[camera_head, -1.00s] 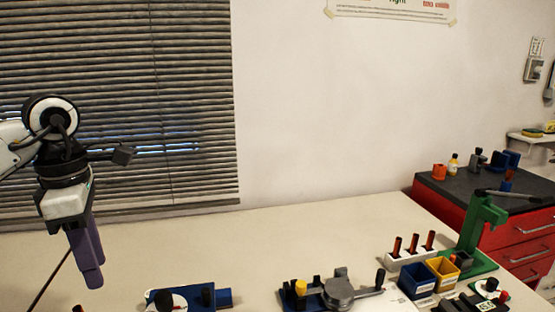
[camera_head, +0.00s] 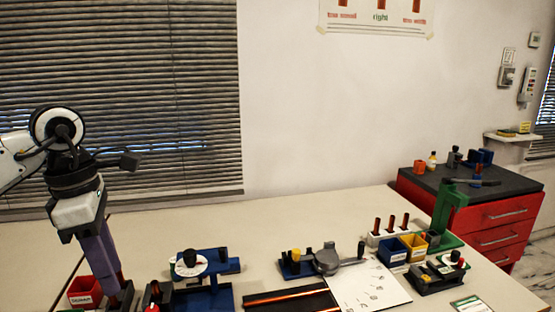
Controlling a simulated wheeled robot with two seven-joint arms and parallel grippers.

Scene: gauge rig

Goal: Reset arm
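My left arm comes in from the left, and my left gripper (camera_head: 112,272) points down over the left part of the bench. Its purple fingers overlap in this view, so the gap between them cannot be judged. No held object can be made out. The fingertips appear close to a red bin (camera_head: 84,292) and a dark red-and-black item (camera_head: 152,296), but contact cannot be told. My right gripper is not in view.
On the pale bench (camera_head: 290,215) stand a blue dial fixture (camera_head: 222,262), a grey lever fixture (camera_head: 326,260), a dark tray with copper rods (camera_head: 290,300), a white sheet (camera_head: 368,286), a blue bin (camera_head: 392,252), a yellow bin (camera_head: 415,246) and a green stand (camera_head: 447,212). The bench's back is clear.

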